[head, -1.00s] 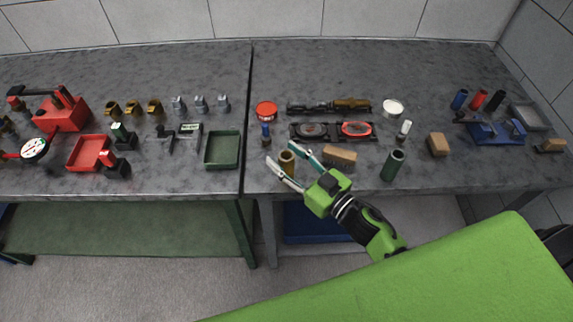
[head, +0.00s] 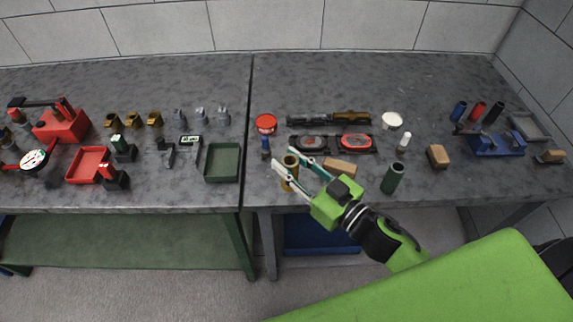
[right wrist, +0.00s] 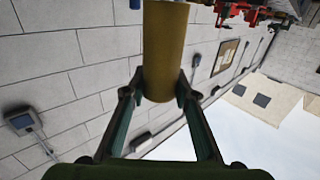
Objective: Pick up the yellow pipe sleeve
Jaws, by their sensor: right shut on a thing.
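The yellow pipe sleeve (head: 289,174) is an upright brownish-yellow tube near the front edge of the right bench in the head view. My right gripper (head: 284,167) comes from the lower right, with a finger on either side of the sleeve. In the right wrist view the sleeve (right wrist: 164,55) stands between the fingertips (right wrist: 160,88), which press on its sides, so the gripper is shut on it. Whether its base is clear of the bench I cannot tell. My left gripper is not in view.
A green cylinder (head: 392,178) stands to the right. A green tray (head: 222,162) lies left of the bench seam. The back of the bench is clear.

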